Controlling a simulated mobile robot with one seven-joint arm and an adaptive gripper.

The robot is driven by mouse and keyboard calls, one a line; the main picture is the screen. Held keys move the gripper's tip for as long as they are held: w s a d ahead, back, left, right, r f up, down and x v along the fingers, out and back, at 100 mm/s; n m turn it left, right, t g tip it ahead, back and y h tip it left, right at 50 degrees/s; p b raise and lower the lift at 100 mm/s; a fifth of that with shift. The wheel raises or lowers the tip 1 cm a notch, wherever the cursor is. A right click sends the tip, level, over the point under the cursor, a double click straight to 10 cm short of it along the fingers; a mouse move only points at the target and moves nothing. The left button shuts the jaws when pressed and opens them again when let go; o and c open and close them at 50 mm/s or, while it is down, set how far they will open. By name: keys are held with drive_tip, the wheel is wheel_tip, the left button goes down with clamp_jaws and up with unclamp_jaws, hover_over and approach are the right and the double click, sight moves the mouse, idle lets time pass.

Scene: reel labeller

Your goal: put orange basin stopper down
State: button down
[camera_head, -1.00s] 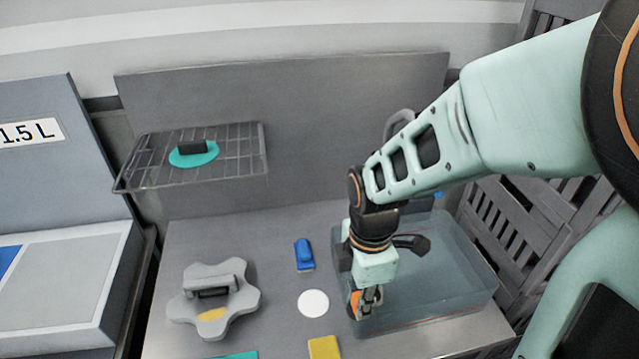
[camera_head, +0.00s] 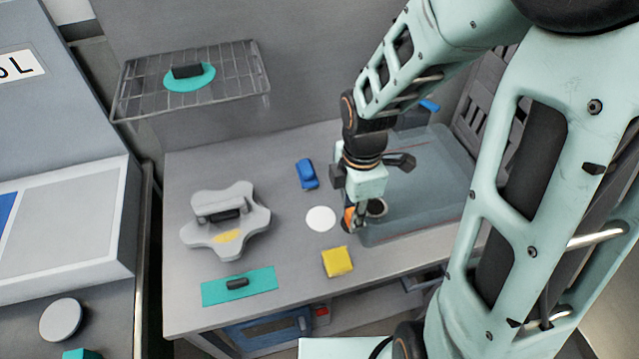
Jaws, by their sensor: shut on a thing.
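My gripper (camera_head: 354,222) points down and is shut on the orange basin stopper (camera_head: 348,216). Only a small orange part of the stopper shows beside the fingers. The gripper is at the left side of the see-through blue-grey basin (camera_head: 425,215), just right of a flat white disc (camera_head: 321,219) on the table. I cannot tell whether the stopper touches a surface. A dark round ring (camera_head: 377,207) shows just right of the fingers, at the basin's left end.
A blue object (camera_head: 307,174), a yellow block (camera_head: 337,262), a grey lobed piece with a handle (camera_head: 212,243) and a teal plate (camera_head: 262,280) lie on the grey table (camera_head: 185,311). A wire rack (camera_head: 135,95) holding a teal disc (camera_head: 205,80) sticks out behind.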

drive_tip(key=w+a+f+b, duration=0.2)
drive_tip(key=w, duration=0.1)
drive_tip(key=w+a+f+b, duration=0.2)
drive_tip(key=w+f, duration=0.1)
drive_tip(key=w+a+f+b, duration=0.2)
drive_tip(key=w+f, duration=0.1)
drive_tip(key=shift+f, duration=0.1)
drive_tip(key=shift+w+a+f+b, duration=0.15)
drive_tip(key=shift+w+f+b, duration=0.05)
drive_tip(key=shift+f+b, duration=0.1)
drive_tip(key=shift+w+f+b, duration=0.2)
drive_tip(key=shift+f+b, duration=0.95)
drive_tip(key=shift+f, duration=0.4)
drive_tip(key=shift+f, duration=0.15)
drive_tip(key=c, duration=1.7)
unclamp_jaws()
drive_tip(key=shift+o, duration=0.2)
